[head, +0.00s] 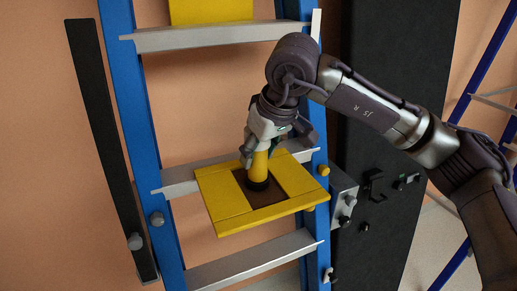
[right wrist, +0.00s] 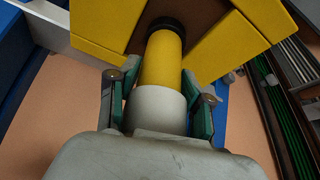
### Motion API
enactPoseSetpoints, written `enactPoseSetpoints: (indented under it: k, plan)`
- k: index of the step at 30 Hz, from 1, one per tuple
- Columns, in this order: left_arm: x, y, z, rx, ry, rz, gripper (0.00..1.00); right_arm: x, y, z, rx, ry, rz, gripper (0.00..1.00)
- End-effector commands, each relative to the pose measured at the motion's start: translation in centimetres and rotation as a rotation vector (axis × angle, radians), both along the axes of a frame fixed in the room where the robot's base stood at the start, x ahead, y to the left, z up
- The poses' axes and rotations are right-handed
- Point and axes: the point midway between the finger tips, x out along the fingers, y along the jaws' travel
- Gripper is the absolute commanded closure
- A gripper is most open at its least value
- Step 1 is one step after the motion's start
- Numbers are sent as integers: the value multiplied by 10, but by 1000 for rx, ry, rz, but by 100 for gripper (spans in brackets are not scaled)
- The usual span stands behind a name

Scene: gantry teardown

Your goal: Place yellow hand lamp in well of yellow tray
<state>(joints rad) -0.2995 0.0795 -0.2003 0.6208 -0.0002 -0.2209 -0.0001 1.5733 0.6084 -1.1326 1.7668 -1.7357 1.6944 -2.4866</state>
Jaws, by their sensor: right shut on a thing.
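The yellow hand lamp (head: 259,167) is upright, with its dark end down at the brown well of the yellow tray (head: 223,202). In the right wrist view the lamp (right wrist: 162,62) has a yellow body, a pale grey section and a black end against the brown well floor. I cannot tell whether the black end touches the floor. My right gripper (head: 260,150) is above the tray, shut on the lamp; its green-padded fingers (right wrist: 160,101) flank the pale section. The tray (right wrist: 97,24) is level with a ladder rung. My left gripper is not in view.
A blue ladder (head: 137,100) with grey rungs (head: 208,37) stands behind the tray. A black panel (head: 385,130) with small dark hooks (head: 372,185) is to the right. Another yellow piece (head: 211,10) is higher up. A second blue frame (head: 480,75) stands at far right.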

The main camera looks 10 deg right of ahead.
Motion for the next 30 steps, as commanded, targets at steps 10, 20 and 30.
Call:
enactPoseSetpoints:
  k: [10,20,30]
  plan:
    - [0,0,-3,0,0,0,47,0,0,-3,0,1,0,26]
    - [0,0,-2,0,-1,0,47,0,0,-1,0,0,0,24]
    - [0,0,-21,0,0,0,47,-16,-8,44,2,-6,0,24]
